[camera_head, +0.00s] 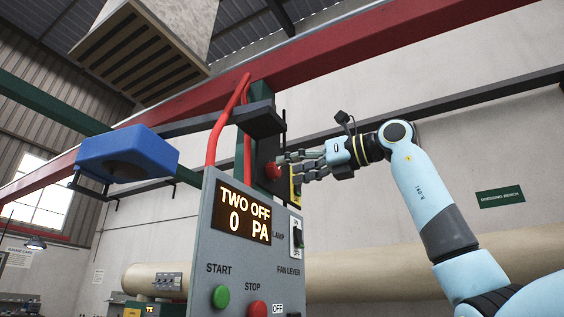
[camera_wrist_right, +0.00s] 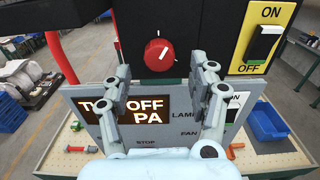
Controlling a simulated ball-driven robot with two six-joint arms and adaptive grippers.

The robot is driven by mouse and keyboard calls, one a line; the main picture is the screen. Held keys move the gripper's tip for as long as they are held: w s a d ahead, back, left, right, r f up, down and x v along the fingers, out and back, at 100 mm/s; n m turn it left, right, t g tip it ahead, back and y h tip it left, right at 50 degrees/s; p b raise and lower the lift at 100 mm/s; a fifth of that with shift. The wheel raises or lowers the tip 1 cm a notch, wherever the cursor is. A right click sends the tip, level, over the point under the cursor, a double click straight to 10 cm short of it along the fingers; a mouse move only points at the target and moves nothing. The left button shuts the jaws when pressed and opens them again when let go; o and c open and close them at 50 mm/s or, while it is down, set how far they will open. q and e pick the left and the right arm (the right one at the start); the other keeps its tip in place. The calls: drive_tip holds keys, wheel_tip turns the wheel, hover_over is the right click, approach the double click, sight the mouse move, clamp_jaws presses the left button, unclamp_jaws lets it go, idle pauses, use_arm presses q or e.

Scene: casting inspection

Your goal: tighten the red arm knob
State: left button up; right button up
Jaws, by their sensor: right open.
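The red arm knob (camera_head: 273,170) sits on a dark bracket on the green post, above the grey control panel. In the right wrist view the red knob (camera_wrist_right: 160,56) is round with a white pointer mark and sits on a black plate. My right gripper (camera_head: 282,168) reaches in from the right, its fingertips close to the knob. In the wrist view my right gripper (camera_wrist_right: 172,85) is open, its two fingers apart below and either side of the knob. I cannot tell whether a fingertip touches it. My left gripper is not in view.
The grey panel (camera_head: 265,262) has a lit display reading "TWO OFF 0 PA" and green and red buttons. A yellow ON switch plate (camera_wrist_right: 262,40) is right of the knob. Red hoses (camera_head: 213,140) run above the panel. A blue hood (camera_head: 125,152) hangs at left.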

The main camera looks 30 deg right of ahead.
sight(278, 171)
drive_tip(key=shift+p+x, duration=0.35)
drive_tip(key=shift+x, duration=0.9)
drive_tip(key=shift+w+a, duration=0.25)
drive_tip(key=shift+w, duration=0.05)
drive_tip(key=shift+c, duration=0.4)
drive_tip(key=c, duration=1.1)
drive_tip(key=shift+o, duration=0.2)
